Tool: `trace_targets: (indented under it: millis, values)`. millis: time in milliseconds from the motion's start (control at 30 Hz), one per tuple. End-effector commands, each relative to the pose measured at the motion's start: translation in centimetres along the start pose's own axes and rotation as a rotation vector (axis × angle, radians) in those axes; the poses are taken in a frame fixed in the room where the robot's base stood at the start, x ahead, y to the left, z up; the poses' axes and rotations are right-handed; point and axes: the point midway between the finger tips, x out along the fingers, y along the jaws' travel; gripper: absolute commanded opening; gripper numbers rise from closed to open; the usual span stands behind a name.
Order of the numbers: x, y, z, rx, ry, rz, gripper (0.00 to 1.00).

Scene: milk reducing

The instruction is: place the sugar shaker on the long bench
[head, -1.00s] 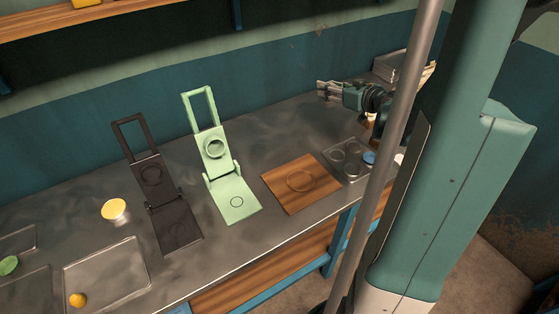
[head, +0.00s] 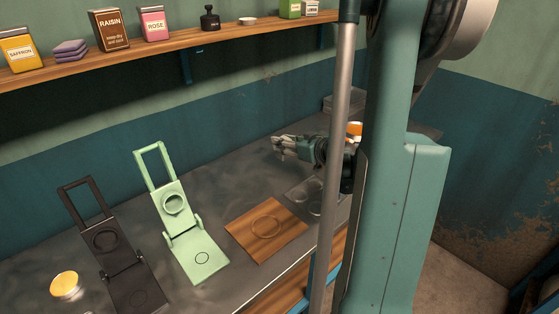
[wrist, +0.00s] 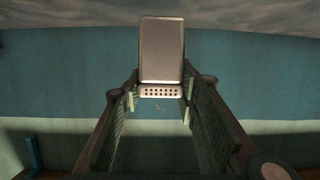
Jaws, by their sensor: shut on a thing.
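The sugar shaker (wrist: 162,48) is a plain silver body with a pale end pierced by small holes. In the wrist view it sits between the two fingers of my gripper (wrist: 160,95), which is shut on it. In the head view my gripper (head: 284,147) is over the back part of the long bench (head: 222,192), beyond the wooden board. The shaker is hard to make out from the fingers there. The bench has a grey metal top. I cannot tell the height of the shaker above it.
A dark press (head: 112,252) and a green press (head: 181,222) stand on the bench, left of a wooden board (head: 267,231). A yellow-topped pot (head: 65,285) is at the left. A wall shelf (head: 165,50) holds tins. The bench is bare behind the green press and board.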

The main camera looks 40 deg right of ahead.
Motion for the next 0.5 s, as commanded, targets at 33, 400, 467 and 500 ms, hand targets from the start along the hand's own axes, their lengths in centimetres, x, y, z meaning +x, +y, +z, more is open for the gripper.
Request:
trace_targets:
  millis: [33, 400, 467, 500]
  values:
    - [0.3, 0.0, 0.8, 0.000, 0.000, 0.000, 0.17]
    - [0.6, 0.0, 2.1, 0.000, 0.000, 0.000, 0.17]
    - [0.6, 0.0, 2.1, 0.000, 0.000, 0.000, 0.17]
    - [0.6, 0.0, 2.1, 0.000, 0.000, 0.000, 0.17]
